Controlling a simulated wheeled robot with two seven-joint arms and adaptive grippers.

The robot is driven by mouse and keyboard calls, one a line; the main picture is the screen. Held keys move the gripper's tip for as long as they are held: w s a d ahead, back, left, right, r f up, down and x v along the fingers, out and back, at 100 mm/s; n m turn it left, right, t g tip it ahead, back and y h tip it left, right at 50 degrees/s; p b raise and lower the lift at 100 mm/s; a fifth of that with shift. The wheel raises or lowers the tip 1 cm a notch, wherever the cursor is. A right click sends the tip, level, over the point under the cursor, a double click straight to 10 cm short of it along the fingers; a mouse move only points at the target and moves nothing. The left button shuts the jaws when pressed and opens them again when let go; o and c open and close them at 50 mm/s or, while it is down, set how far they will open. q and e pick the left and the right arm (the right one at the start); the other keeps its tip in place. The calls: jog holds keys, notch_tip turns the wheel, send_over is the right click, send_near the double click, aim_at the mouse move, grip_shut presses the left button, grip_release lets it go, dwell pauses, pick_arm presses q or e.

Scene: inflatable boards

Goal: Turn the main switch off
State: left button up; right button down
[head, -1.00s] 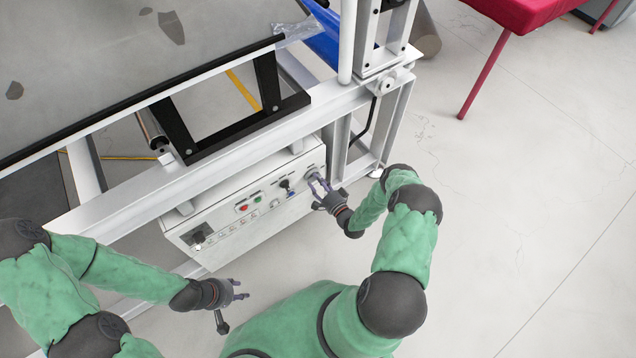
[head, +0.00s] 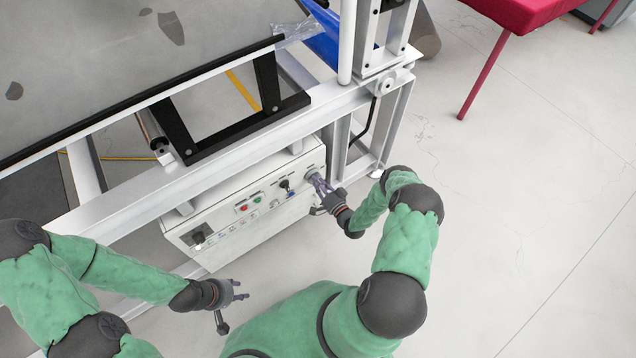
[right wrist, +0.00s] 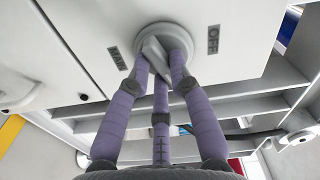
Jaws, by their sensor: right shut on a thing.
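The main switch is a round grey rotary knob with a raised bar (right wrist: 153,47) on the white control box (head: 255,229). In the right wrist view, an "OFF" label (right wrist: 213,39) is at its right and another label (right wrist: 117,59), hard to read, at its left. The bar is tilted, its upper end leaning left. My right gripper (right wrist: 162,58) is shut on the switch, purple fingers around the bar; in the head view it is at the box's right end. My left gripper (head: 239,291) is open and empty, in front of the box and apart from it.
A red button (head: 243,208), a green button (head: 257,199), a black selector (head: 285,185) and another dark switch (head: 198,237) are on the same panel. A white frame beam (head: 235,150) runs above the box.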

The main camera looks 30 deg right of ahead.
jog(key=n, duration=1.4)
jog(key=shift+d+r, duration=0.15)
dwell(0.4)
jog(key=c, duration=1.1)
grip_release()
